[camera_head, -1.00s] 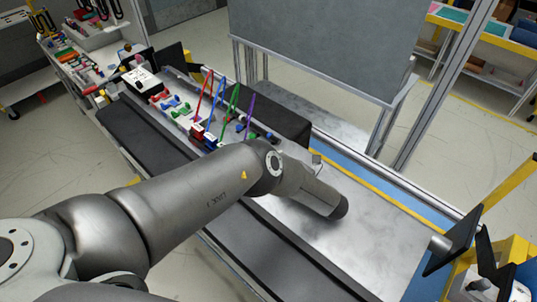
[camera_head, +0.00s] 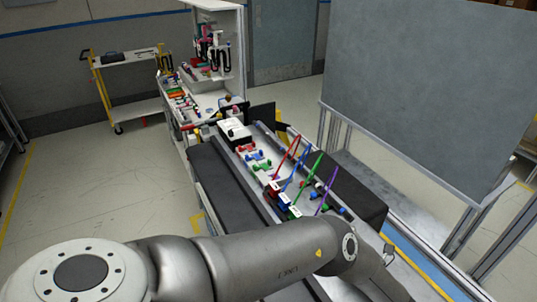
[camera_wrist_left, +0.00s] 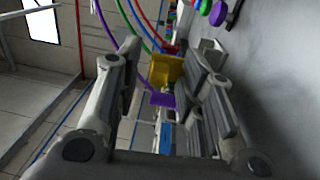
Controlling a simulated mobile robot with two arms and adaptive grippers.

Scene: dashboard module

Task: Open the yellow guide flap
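In the left wrist view, a yellow part (camera_wrist_left: 166,70), which looks like the guide flap, shows beyond and between the fingers of my left gripper (camera_wrist_left: 170,58). A small purple part (camera_wrist_left: 162,100) shows just below it. The fingers are spread apart with nothing held between them. Whether a fingertip touches the yellow part cannot be told. In the head view my left arm (camera_head: 270,262) crosses the bottom, and its gripper is hidden or out of frame. I cannot make out the flap for sure there. My right gripper is in neither view.
Red, blue, green and purple cables (camera_head: 307,168) rise from the module on the workbench. Small coloured connectors (camera_head: 252,158) and a white box (camera_head: 234,131) lie behind. A large grey panel (camera_head: 420,90) stands at the right. A yellow cart (camera_head: 130,78) stands at the back left.

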